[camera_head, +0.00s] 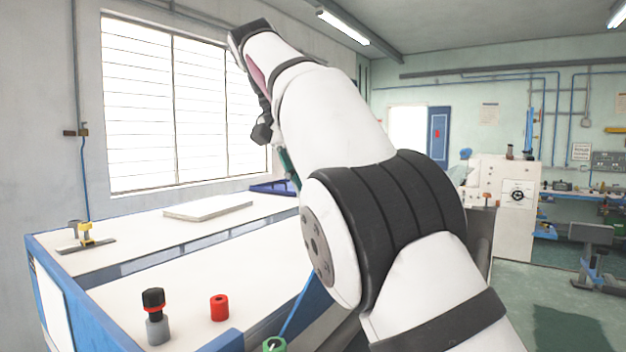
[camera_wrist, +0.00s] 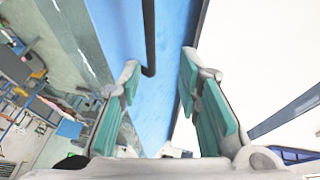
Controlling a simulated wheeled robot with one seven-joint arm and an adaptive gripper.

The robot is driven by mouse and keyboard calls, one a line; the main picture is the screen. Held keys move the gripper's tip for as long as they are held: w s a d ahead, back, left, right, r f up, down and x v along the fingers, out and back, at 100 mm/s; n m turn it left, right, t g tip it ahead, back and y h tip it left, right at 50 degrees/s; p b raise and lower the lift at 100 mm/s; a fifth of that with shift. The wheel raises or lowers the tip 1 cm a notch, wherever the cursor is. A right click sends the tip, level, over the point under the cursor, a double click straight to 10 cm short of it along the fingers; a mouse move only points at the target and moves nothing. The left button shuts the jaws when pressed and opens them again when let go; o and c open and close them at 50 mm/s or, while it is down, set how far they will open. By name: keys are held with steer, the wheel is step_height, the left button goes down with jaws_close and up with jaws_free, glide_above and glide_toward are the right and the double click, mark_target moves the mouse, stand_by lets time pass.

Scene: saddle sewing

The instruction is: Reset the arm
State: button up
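My arm rises across the middle of the head view and bends over toward the window. My gripper shows in the wrist view (camera_wrist: 160,68) with its two teal-padded fingers apart and nothing between them. In that view the blue side of a bench and a dark rod or cable lie beyond the fingers. In the head view, only a small green and black part of the gripper shows behind the arm, so its fingertips are hidden there.
The white-topped blue workbench (camera_head: 130,285) carries a grey, red and black bottle-like item (camera_head: 156,318), a red spool (camera_head: 219,307), a yellow-and-grey tool (camera_head: 86,238) and a pale slab (camera_head: 208,207). A blue tray (camera_head: 270,187) is at its far end. Open floor lies right.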

steer(key=shift+n+y, duration=0.7)
steer(key=shift+y, duration=0.2)
steer(key=s+d, duration=0.1)
steer(key=d, duration=0.6)
steer(key=s+d+r, duration=0.1)
steer(key=d, duration=0.2)
steer(key=shift+s+d+r, duration=0.1)
steer(key=shift+s+d, duration=0.05)
steer(key=shift+s, duration=0.15)
steer(key=s+d+f+n+t+y, duration=0.15)
steer(key=s+d+f, duration=0.3)
steer(key=s, duration=0.45)
steer(key=s+d+f+n+t+y, duration=0.1)
steer(key=s+d+f+n, duration=0.1)
steer(key=s+d+f, duration=0.45)
steer(key=s+a+f+n, duration=0.1)
steer(key=s+f, duration=0.9)
steer(key=s, duration=0.1)
steer(key=shift+s+a+f+t+b, duration=0.3)
steer(key=shift+s+a+t+b, duration=0.05)
